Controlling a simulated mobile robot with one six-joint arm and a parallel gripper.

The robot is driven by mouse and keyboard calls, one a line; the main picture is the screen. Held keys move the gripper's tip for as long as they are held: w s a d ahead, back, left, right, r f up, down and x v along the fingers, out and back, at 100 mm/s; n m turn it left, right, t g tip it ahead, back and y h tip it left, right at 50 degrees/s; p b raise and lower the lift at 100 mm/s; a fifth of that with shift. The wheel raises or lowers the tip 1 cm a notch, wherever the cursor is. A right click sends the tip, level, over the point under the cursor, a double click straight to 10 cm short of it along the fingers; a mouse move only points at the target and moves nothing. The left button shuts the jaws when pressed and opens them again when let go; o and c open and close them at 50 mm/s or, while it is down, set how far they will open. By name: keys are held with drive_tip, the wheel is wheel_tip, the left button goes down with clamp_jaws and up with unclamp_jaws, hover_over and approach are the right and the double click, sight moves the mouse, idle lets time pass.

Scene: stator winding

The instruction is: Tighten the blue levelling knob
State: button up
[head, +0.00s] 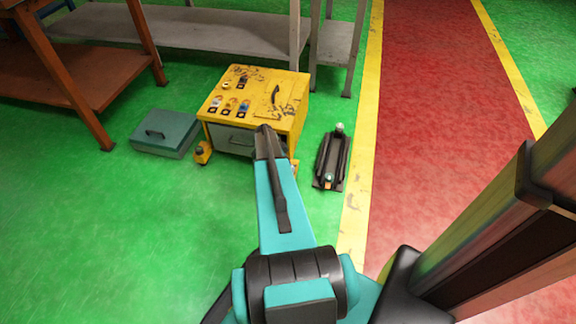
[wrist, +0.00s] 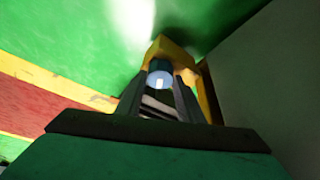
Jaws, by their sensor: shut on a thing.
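My gripper (wrist: 160,88) is shut on a rounded pale-blue knob (wrist: 159,79), which sits between its two dark fingers in the wrist view. A yellow bracket (wrist: 171,50) stands just beyond the knob. In the head view my gripper (head: 266,141) reaches down at the front right of the yellow cabinet (head: 298,113). The knob is hidden behind my arm there. How far the knob is turned cannot be told.
A teal case (head: 165,132) lies on the green floor left of the cabinet. A dark tray-like stand (head: 330,160) lies to its right. An orange workbench (head: 90,78) and a grey shelf (head: 200,33) stand behind. The floor in front is clear.

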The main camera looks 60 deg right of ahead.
drive_tip(key=shift+r, duration=0.15)
drive_tip(key=o, duration=1.1)
drive_tip(key=shift+c, duration=0.2)
drive_tip(key=p+v, duration=0.3)
drive_tip(key=v, duration=1.1)
drive_tip(key=shift+w, duration=0.1)
